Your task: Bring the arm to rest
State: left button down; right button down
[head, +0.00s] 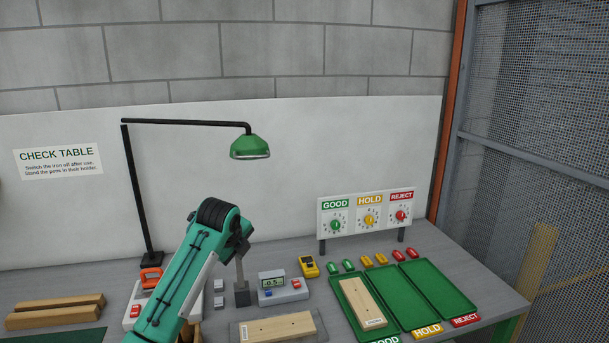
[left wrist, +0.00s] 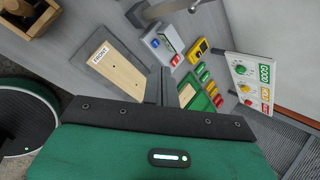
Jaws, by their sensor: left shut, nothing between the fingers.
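My left arm (head: 187,280) comes in from the bottom left of the head view, bent at a black joint above the table; I cannot clearly make out its fingers there. In the left wrist view my left gripper (left wrist: 161,75) is shut and empty, its dark fingers together. A pale wooden board (left wrist: 122,72) with a label lies on a grey plate beyond the fingers; this board also shows in the head view (head: 276,327). Another board (head: 362,302) lies in the green GOOD tray (head: 343,285). My right gripper is not in view.
The HOLD tray (head: 402,300) and REJECT tray (head: 440,288) are empty. A scale-like device (head: 282,290), a yellow meter (head: 309,266) and a sign panel with dials (head: 367,217) stand nearby. A green lamp (head: 250,146) hangs over the table. Wooden bars (head: 55,310) lie at left.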

pick_arm(q)
jog(key=s+f+n+g, duration=0.2)
jog(key=s+f+n, duration=0.8)
jog(key=s+f, duration=1.15)
jog(key=s+a+f+n+g, duration=0.15)
jog(key=s+n, duration=0.45)
jog(key=s, duration=0.9)
jog(key=s+a+f+n+t, duration=0.15)
jog(key=s+n, duration=0.45)
jog(key=s, duration=0.8)
notch_tip(320, 180, down, 31)
jog(key=s+g, duration=0.1)
jog(key=g, duration=0.1)
jog(key=s+a+f, duration=0.2)
jog(key=s+f, duration=0.7)
jog(key=s+a+f+g, duration=0.1)
jog(key=s+a+f, duration=0.1)
jog(key=s+f, duration=0.8)
jog(key=shift+a+f+g+b, duration=0.15)
jog(key=shift+f+g+b, duration=0.1)
jog(key=shift+g+b, duration=0.05)
